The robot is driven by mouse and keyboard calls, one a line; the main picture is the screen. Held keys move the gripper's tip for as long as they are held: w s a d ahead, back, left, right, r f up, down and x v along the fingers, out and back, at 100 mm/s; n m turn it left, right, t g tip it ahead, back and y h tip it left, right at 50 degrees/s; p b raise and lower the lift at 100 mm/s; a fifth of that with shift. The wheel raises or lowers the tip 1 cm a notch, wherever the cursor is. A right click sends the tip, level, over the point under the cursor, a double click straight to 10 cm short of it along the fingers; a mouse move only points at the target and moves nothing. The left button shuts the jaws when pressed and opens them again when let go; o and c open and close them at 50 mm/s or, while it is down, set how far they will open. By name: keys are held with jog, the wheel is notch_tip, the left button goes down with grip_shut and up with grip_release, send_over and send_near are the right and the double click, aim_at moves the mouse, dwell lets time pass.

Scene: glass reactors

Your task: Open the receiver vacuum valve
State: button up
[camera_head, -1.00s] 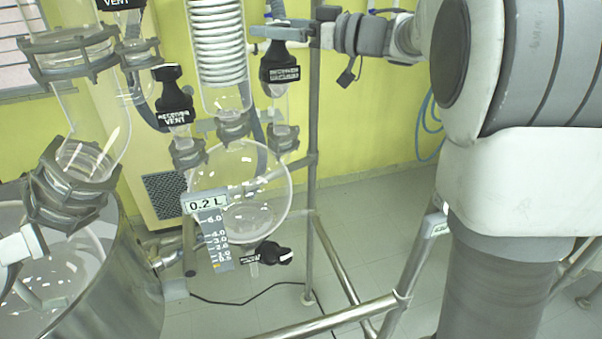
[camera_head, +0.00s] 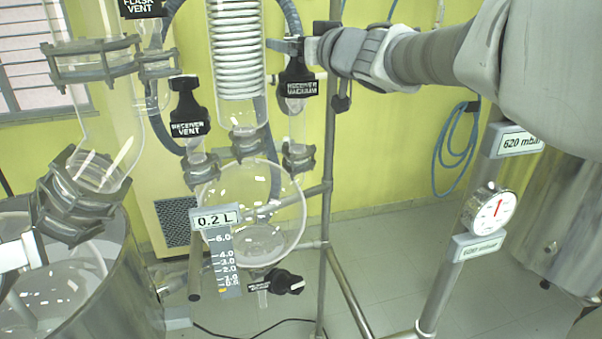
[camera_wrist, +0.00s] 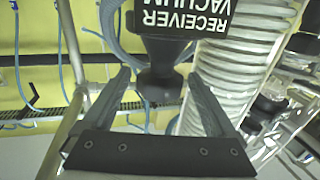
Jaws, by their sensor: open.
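The receiver vacuum valve (camera_head: 298,88) has a black handle and a label reading RECEIVER VACUUM. It sits on a glass neck above the right side of the round receiver flask (camera_head: 285,205). My gripper (camera_head: 286,46) is at the top of this handle, coming in from the right. In the wrist view, my open gripper (camera_wrist: 158,78) has one finger on each side of the black valve handle (camera_wrist: 160,55), with visible gaps. The valve's label appears upside down there. The glass below the handle is partly hidden in the wrist view.
The receiver vent valve (camera_head: 188,112) stands to the left, and the coiled glass condenser (camera_head: 236,60) is between the two. A vertical metal post (camera_head: 328,180) rises just right of the valve. A pressure gauge (camera_head: 489,212) is at the right. A black drain valve (camera_head: 283,282) is below the flask.

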jog(key=shift+a+f+m+t+h+b, duration=0.2)
jog(key=shift+m+h+b, duration=0.3)
jog(key=shift+b, duration=0.55)
jog(key=shift+d+f+m+t+h+b, duration=0.1)
jog(key=shift+m+t+h+b, duration=0.2)
jog(key=shift+h+b, duration=0.5)
